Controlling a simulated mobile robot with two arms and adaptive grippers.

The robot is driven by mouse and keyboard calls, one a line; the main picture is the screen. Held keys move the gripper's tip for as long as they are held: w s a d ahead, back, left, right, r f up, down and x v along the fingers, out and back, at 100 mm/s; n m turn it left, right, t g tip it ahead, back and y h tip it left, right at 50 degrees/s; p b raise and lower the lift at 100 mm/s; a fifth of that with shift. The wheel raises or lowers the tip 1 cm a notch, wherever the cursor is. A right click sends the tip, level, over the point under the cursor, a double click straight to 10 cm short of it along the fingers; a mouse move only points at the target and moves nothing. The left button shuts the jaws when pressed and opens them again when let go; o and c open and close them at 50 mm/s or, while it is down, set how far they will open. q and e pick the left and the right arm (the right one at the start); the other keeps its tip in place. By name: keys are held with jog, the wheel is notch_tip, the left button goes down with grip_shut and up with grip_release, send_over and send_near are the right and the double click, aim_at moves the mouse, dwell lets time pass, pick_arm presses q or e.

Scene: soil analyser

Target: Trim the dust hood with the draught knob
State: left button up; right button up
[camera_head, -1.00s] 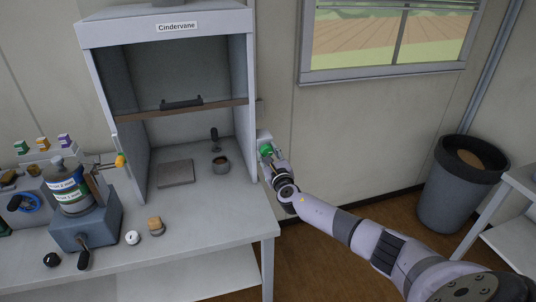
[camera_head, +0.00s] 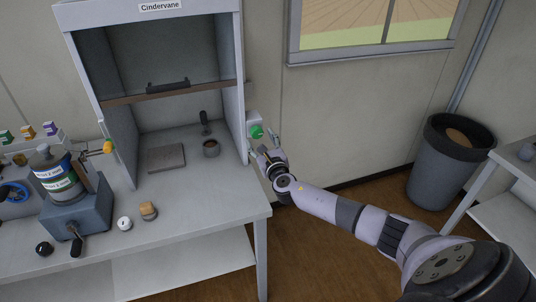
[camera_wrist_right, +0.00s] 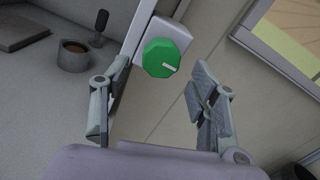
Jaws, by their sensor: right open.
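The dust hood (camera_head: 240,95) is a grey cabinet labelled "Cindervane" on the bench, with its glass sash partly raised. The draught knob (camera_head: 256,131) is green and sits on a pale box on the hood's right side. In the right wrist view the green knob (camera_wrist_right: 161,58) is faceted, with a white mark pointing right and slightly down. My right gripper (camera_head: 264,145) is open and empty, just below the knob and apart from it. In the wrist view its fingers (camera_wrist_right: 160,98) stand wide, with the knob beyond them. My left gripper is not in view.
Inside the hood are a flat grey plate (camera_head: 166,158) and a small brown-filled cup (camera_head: 211,148). A blue-grey machine with a labelled cylinder (camera_head: 84,207) stands left on the bench. A bin (camera_head: 440,185) stands on the floor at right. The wall right of the knob is clear.

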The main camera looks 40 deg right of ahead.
jog(key=v, duration=0.8)
jog(key=shift+s, duration=0.25)
jog(key=shift+a, duration=0.1)
